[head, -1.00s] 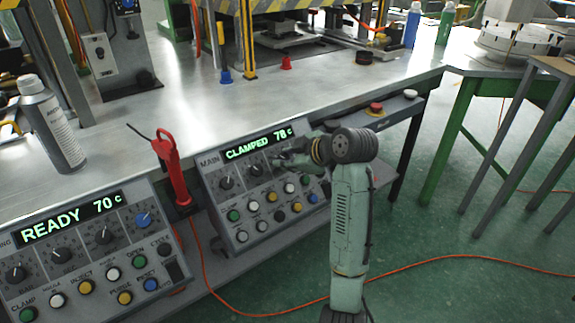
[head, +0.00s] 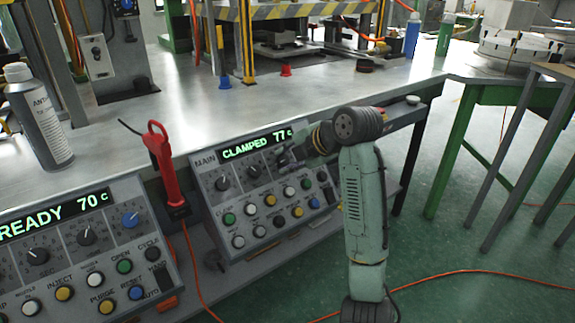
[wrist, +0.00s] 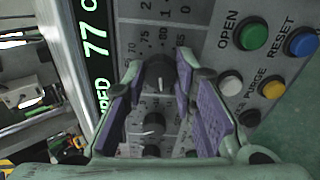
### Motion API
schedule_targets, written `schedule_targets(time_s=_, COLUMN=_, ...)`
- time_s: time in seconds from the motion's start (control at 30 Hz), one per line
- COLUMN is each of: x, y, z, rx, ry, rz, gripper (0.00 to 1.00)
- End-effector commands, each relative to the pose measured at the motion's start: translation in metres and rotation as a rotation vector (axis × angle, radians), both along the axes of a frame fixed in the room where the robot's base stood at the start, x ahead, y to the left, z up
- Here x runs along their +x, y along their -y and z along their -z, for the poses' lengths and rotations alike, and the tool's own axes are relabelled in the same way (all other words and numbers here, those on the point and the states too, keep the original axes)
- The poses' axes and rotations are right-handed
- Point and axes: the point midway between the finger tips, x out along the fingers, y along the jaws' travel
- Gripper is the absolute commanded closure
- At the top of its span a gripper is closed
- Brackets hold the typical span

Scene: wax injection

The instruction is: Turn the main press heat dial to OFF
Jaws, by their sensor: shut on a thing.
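The main press panel (head: 207,190) has a green display (head: 256,145) reading CLAMPED 77 c. Two of its black dials show clear at left, one (head: 222,183) beside the other (head: 253,171). My gripper (head: 287,160) is at the rightmost dial and mostly hides it in the head view. In the wrist view, my gripper's purple-padded fingers (wrist: 160,66) are shut on that heat dial (wrist: 158,74), one on each side. Two other dials, one (wrist: 150,125) nearer than the other, lie below it there. The heat dial's pointer setting is hard to read.
Colored push buttons, including a green one (wrist: 252,36) and a blue one (wrist: 302,42), sit right beside the fingers. A red-handled tool (head: 166,170) stands left of the panel. A second panel (head: 130,215) reads READY 70 c. An orange cable (head: 440,274) crosses the floor.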

Motion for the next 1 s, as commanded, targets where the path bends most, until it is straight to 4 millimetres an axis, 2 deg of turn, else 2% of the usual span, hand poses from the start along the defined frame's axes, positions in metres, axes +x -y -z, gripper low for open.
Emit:
schedule_targets(time_s=0.5, x=-0.0003, y=-0.0003, z=0.0008, rx=-0.203, ry=0.145, rz=-0.210, gripper=1.00)
schedule_targets(time_s=1.0, x=-0.0003, y=-0.0004, z=0.0002, rx=-0.236, ry=0.169, rz=-0.246, gripper=1.00)
